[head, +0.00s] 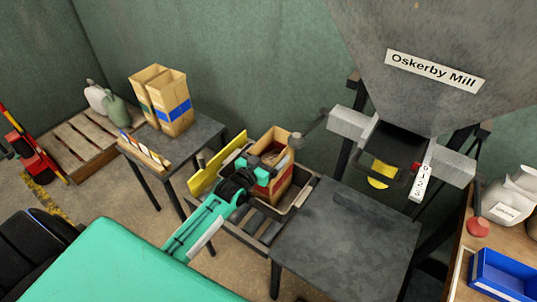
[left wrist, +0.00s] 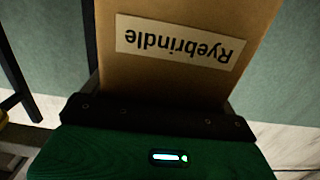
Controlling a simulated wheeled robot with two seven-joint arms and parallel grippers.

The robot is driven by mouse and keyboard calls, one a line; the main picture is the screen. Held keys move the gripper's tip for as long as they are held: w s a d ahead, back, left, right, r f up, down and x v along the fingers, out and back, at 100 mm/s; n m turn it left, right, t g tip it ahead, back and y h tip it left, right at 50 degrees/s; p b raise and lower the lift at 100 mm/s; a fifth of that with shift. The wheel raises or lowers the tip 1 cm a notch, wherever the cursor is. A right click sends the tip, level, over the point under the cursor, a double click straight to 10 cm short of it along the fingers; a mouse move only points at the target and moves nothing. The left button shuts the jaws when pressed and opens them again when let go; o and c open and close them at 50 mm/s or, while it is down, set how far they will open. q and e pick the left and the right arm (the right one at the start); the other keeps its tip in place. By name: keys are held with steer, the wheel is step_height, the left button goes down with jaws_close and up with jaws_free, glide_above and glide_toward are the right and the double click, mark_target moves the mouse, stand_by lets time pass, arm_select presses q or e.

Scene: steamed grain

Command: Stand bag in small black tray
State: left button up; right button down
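A brown paper bag (head: 279,183) with a red band and an open top stands upright, or nearly so, in a dark tray with a pale rim (head: 302,199). Its base is hidden by the tray wall. My teal left gripper (head: 264,172) is at the bag's near upper side. In the left wrist view the bag (left wrist: 200,80) is very close, its "Ryebrindle" label upside down. The fingertips are hidden there, so their hold is unclear. My right gripper is in neither view.
A yellow panel (head: 216,166) stands left of the tray. A bare dark table (head: 345,240) is at its right, under the mill hopper (head: 430,60). Two more bags (head: 173,105) stand on a table at the left. A blue bin (head: 503,275) sits at the far right.

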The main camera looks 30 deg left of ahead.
arm_select(q)
steer(key=shift+o, duration=0.6)
steer(key=shift+r, duration=0.1)
steer(key=shift+s, duration=0.1)
steer(key=s+a+b, duration=0.1)
steer(key=s, duration=1)
steer(key=shift+s+a+r, duration=0.35)
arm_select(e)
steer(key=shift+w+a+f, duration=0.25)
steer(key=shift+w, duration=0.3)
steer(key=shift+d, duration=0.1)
